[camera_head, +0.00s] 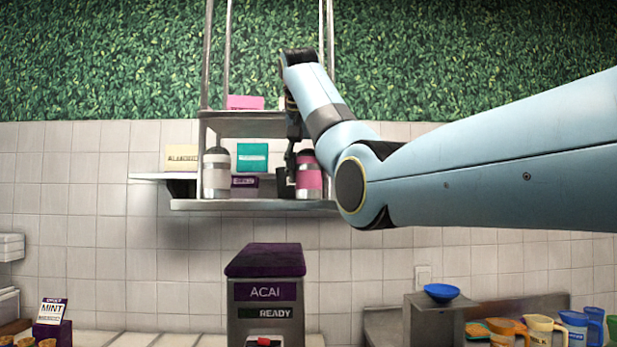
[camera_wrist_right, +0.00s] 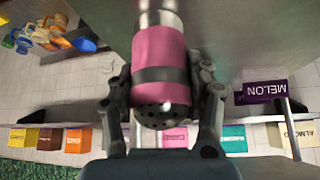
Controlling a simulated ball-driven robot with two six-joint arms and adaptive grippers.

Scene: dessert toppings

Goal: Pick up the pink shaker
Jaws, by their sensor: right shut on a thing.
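The pink shaker (camera_head: 309,180) stands upright on the lower wall shelf, at its right end in the head view. In the right wrist view the pink shaker (camera_wrist_right: 160,65) has a pink body, a grey band and a dark perforated top. My right gripper (camera_head: 289,180) reaches down beside it, partly hidden by my arm. In the right wrist view the fingers of my right gripper (camera_wrist_right: 165,88) lie on both sides of the shaker, shut on it. I cannot tell any gap between its base and the shelf. My left gripper is not in view.
A white shaker (camera_head: 216,174) stands at the shelf's left, with a teal box (camera_head: 252,157) and a purple box (camera_head: 244,182) between. A pink box (camera_head: 245,102) sits on the upper shelf (camera_head: 250,125). Metal posts flank the shelves. An acai dispenser (camera_head: 265,290) stands below.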

